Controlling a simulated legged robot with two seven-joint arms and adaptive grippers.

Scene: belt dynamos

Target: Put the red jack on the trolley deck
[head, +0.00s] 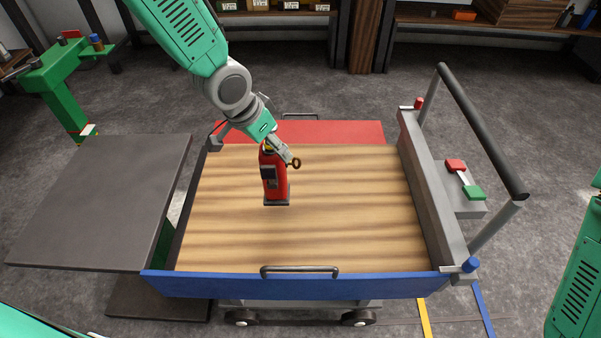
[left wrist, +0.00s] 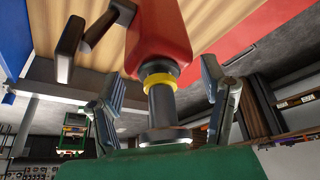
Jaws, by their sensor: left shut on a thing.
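The red jack (head: 274,182) is upright over the wooden trolley deck (head: 340,215), left of the deck's middle. I cannot tell whether its dark base touches the deck. My left gripper (head: 280,152) is shut on the jack's top end. In the left wrist view, the jack's red body (left wrist: 158,38), yellow collar and dark neck show between the two fingers of my left gripper (left wrist: 165,82). My right gripper is out of view; only a green part of my right arm shows at the right edge.
The deck is otherwise bare, with a blue side (head: 300,285) in front, a red side (head: 335,132) behind and a grey end wall with a push handle (head: 480,130) at right. A dark flat table (head: 100,200) adjoins at left; a green stand (head: 65,80) is behind it.

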